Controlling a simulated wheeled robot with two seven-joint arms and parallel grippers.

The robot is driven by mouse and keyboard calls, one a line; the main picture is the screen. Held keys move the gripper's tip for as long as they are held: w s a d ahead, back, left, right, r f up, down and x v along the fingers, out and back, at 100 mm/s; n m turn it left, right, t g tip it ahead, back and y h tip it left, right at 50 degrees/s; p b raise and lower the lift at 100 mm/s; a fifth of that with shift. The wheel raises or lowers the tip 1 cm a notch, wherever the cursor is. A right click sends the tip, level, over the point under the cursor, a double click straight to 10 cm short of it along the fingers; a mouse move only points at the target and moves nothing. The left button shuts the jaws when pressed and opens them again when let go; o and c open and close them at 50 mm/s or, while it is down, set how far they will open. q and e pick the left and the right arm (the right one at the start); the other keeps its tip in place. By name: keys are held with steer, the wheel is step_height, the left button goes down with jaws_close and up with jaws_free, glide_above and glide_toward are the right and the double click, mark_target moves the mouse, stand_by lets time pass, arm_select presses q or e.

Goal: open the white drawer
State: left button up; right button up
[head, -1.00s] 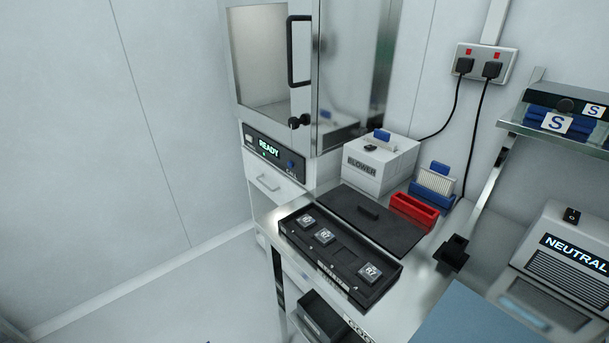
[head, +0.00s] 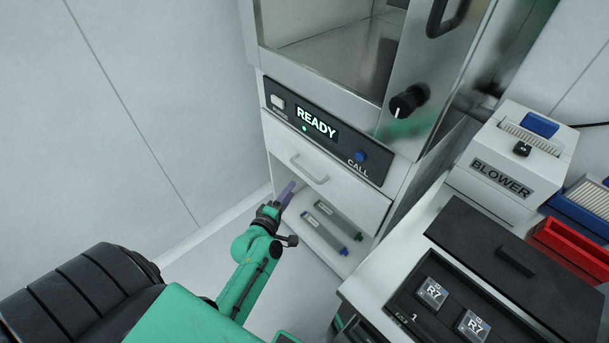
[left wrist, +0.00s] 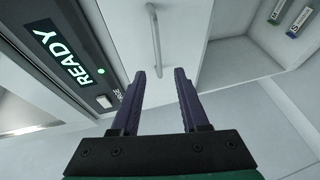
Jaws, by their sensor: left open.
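The white drawer (head: 345,198) sits in the cabinet just under the black READY panel. Its front looks flush, so it appears shut. A pale bar handle (head: 308,169) is on the drawer front; the handle also shows upright in the left wrist view (left wrist: 155,40). My left gripper (head: 287,194) is below and left of the handle in the head view. In the left wrist view its two purple fingers (left wrist: 160,73) are apart with nothing between them, pointing toward the handle, which lies beyond the tips. My right gripper is not in view.
The READY panel (head: 317,124) has a blue CALL button. The floor at left is clear.

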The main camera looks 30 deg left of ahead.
mark_target(304, 170)
arm_select(q)
steer(key=b+x, duration=0.1)
steer(key=x, duration=1)
steer(key=shift+w+d+r+b, duration=0.1)
steer(key=shift+w+b, duration=0.05)
steer(key=shift+b, duration=0.25)
steer(key=shift+w, duration=0.15)
jaws_close()
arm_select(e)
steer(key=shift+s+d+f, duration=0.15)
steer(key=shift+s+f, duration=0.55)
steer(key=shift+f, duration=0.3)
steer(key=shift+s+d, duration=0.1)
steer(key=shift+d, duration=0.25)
